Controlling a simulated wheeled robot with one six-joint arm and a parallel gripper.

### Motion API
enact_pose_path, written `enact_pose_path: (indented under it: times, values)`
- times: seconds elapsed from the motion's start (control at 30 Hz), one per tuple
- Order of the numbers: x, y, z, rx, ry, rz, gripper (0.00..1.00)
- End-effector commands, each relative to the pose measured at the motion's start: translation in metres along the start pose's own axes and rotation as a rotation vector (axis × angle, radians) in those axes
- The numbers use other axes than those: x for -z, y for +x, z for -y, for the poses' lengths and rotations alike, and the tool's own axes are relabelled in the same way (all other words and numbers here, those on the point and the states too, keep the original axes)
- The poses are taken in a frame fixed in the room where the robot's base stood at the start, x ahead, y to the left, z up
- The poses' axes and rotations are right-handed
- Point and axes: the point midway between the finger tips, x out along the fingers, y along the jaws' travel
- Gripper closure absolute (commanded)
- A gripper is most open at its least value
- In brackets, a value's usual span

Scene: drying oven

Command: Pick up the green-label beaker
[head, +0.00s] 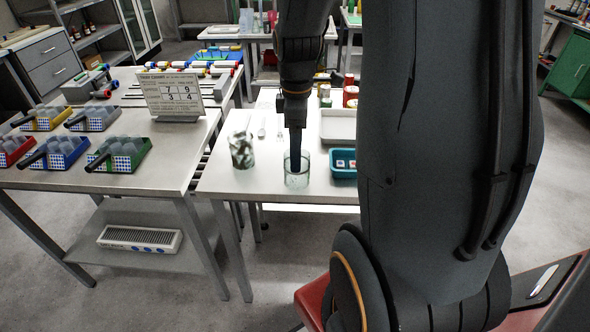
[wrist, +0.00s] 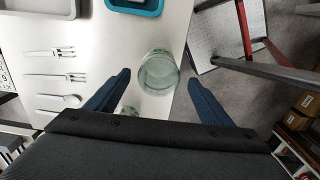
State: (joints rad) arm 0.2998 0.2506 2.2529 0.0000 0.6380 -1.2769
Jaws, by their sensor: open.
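Two clear glass beakers stand upright on the white table (head: 222,182) in the head view. One beaker (head: 297,181) is near the front edge, at my gripper (head: 295,166). The other beaker (head: 242,151) is to its left and shows dark greenish patches. I cannot make out a green label on either. In the wrist view, one greenish glass beaker (wrist: 158,74) lies between the two blue fingers of my gripper (wrist: 159,80), with gaps on both sides. My gripper is open. Part of another glass (wrist: 126,110) shows beside the left finger, mostly hidden.
A teal bin (head: 343,172) and a pale tray (head: 338,126) are to the right. Forks and a spoon (wrist: 60,98) lie on the table. A tray count sign (head: 173,95) and several colored racks (head: 118,154) stand on the left table. The table edge is close to the beaker.

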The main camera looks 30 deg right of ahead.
Motion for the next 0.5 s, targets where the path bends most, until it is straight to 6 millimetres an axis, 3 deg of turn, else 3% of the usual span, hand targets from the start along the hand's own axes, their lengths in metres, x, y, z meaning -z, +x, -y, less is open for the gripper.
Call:
enact_pose_path:
  times: [0.5]
  values:
    - [-0.001, 0.045, 0.000, 0.005, 0.000, 0.001, 0.26]
